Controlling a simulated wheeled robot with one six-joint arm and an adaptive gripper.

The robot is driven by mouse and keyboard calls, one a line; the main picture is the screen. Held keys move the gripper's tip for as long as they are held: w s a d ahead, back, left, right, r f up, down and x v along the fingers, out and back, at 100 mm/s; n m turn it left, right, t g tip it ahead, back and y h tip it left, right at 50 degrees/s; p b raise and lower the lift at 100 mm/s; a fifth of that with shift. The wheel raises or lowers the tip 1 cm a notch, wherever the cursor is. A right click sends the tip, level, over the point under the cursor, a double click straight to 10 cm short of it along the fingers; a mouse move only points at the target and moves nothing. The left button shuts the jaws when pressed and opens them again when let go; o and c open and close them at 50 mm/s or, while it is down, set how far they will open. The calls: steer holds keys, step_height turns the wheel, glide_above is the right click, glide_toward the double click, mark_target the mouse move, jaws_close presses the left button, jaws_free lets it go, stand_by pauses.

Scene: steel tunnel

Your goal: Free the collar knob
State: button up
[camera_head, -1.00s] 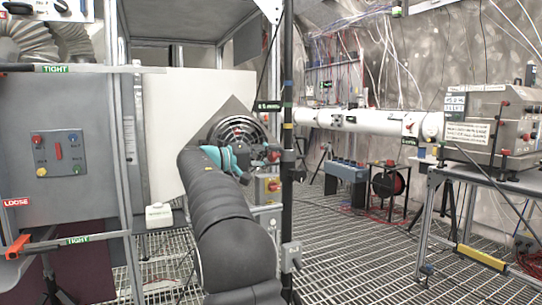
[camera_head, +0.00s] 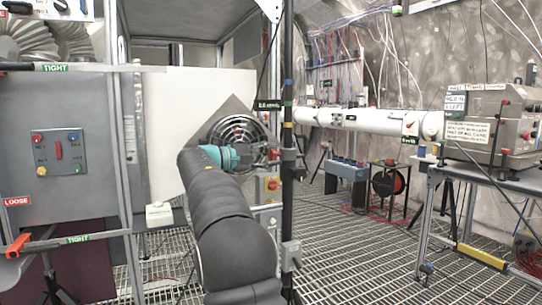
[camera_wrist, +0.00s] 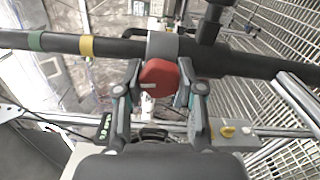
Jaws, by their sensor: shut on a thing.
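The red collar knob (camera_wrist: 158,75) sticks out from a grey collar (camera_wrist: 163,45) around a black pole (camera_wrist: 115,49) in the wrist view. My gripper (camera_wrist: 160,84) has one finger on each side of the knob and is shut on it. In the head view the black pole (camera_head: 287,205) stands upright right of centre. My gripper (camera_head: 268,156) reaches it from the left at the collar's height. The fingers and knob are small and partly hidden there by my wrist.
A round grille (camera_head: 238,132) on a grey plate is behind my wrist. A panel with colored buttons (camera_head: 59,153) is at the left. A metal bench (camera_head: 470,174) carries a grey instrument (camera_head: 492,120) at the right. Grated floor (camera_head: 345,255) lies open between.

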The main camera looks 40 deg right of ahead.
stand_by(0.3)
steer(key=o, duration=1.2)
steer(key=shift+a, duration=0.1)
steer(key=v, duration=1.2)
